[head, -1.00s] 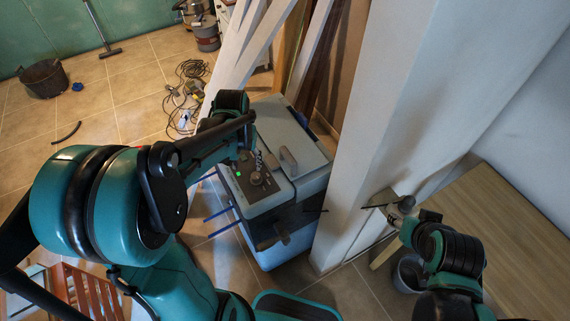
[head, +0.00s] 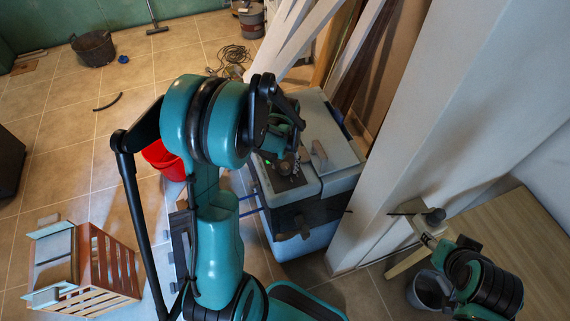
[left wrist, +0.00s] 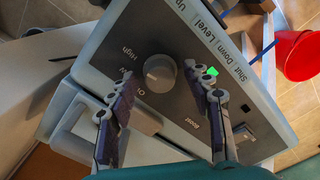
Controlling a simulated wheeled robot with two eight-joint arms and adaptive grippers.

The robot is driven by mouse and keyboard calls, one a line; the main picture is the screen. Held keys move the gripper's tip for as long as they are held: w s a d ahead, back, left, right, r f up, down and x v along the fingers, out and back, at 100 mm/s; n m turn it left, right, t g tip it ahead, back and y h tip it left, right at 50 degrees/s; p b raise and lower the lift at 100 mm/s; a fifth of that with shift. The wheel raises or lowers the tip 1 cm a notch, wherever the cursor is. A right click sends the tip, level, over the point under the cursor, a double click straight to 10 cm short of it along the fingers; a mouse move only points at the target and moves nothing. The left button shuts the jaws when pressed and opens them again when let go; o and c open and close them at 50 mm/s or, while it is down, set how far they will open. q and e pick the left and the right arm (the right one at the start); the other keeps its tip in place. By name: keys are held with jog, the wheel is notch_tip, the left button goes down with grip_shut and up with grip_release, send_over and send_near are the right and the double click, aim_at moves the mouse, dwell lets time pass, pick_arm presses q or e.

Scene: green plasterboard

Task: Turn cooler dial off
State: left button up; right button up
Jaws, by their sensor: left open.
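The cooler (head: 335,150) is a grey-lidded box with a light-blue lower part, standing on the floor left of the white pillar. In the left wrist view its dark control panel (left wrist: 165,110) shows a round grey dial (left wrist: 159,71), printed words such as "High", and a lit green light (left wrist: 211,72). My left gripper (left wrist: 160,82) is open and empty over the panel, its fingertips on either side of the dial in the picture. Contact cannot be told. In the head view my left arm partly hides the panel. My right gripper (head: 425,225) is by the pillar and wooden table, away from the cooler.
A red bucket (left wrist: 298,54) stands beside the cooler. A wooden crate (head: 105,265) is at lower left. The white pillar (head: 420,110) and wooden table (head: 525,225) bound the right side. A grey bin (head: 428,290) stands below the table.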

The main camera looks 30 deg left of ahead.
pick_arm(q)
grip_shut()
jog(key=shift+n, duration=0.3)
jog(key=shift+n+b, duration=0.55)
jog(key=shift+n, duration=0.65)
jog(key=n+b, duration=0.1)
jog(key=n, duration=0.3)
jog(key=n+b, duration=0.1)
jog(key=n, duration=0.4)
jog(key=shift+n+b, duration=0.3)
jog(key=shift+n, duration=1.9)
